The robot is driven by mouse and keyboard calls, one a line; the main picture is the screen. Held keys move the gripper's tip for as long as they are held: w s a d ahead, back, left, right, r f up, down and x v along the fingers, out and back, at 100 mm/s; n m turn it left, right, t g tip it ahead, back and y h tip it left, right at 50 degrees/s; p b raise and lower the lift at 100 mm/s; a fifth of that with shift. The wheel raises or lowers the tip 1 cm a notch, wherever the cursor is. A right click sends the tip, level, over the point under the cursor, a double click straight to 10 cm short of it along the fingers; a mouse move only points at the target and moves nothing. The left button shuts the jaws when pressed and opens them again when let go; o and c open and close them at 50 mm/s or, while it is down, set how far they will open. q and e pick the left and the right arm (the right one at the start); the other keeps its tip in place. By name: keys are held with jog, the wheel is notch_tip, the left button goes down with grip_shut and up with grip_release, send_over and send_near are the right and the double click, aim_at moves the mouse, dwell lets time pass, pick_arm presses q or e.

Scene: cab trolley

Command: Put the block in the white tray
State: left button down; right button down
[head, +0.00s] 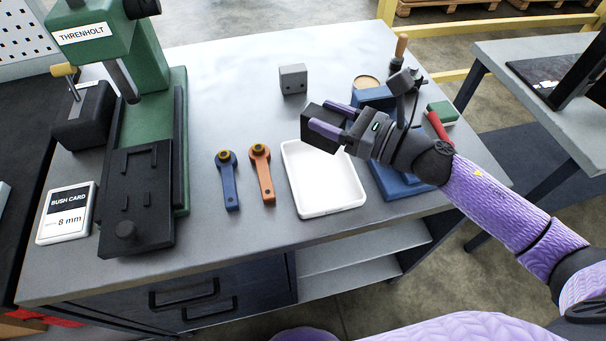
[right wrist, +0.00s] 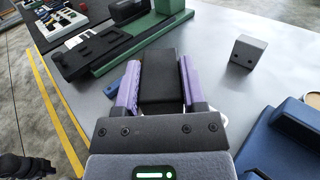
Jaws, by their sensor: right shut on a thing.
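My right gripper (head: 332,120) is shut on a dark block (head: 318,128). In the right wrist view the block (right wrist: 160,75) sits between the two purple fingers (right wrist: 158,82). The white tray (head: 328,200) lies on the grey bench, and its visible floor is empty. The gripper and block overlap the tray's far edge in the head view and appear held above it. In the right wrist view the tray is almost wholly hidden behind my gripper. My left gripper is not in view.
A grey block with holes (head: 293,79) stands behind the tray. A blue handle (head: 228,181) and an orange handle (head: 263,175) lie left of it. A green press (head: 115,50) stands farther left. A blue fixture (head: 395,183) is close on the tray's right.

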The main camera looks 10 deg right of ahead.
jog(key=f+b, duration=0.4)
jog(key=f, duration=0.6)
jog(key=shift+d, duration=0.2)
jog(key=shift+f, duration=0.1)
jog(key=shift+c, duration=0.8)
grip_release()
jog(key=shift+r, duration=0.25)
jog(key=v, duration=1.2)
jog(key=shift+f+p, duration=0.1)
jog(key=shift+p, duration=0.2)
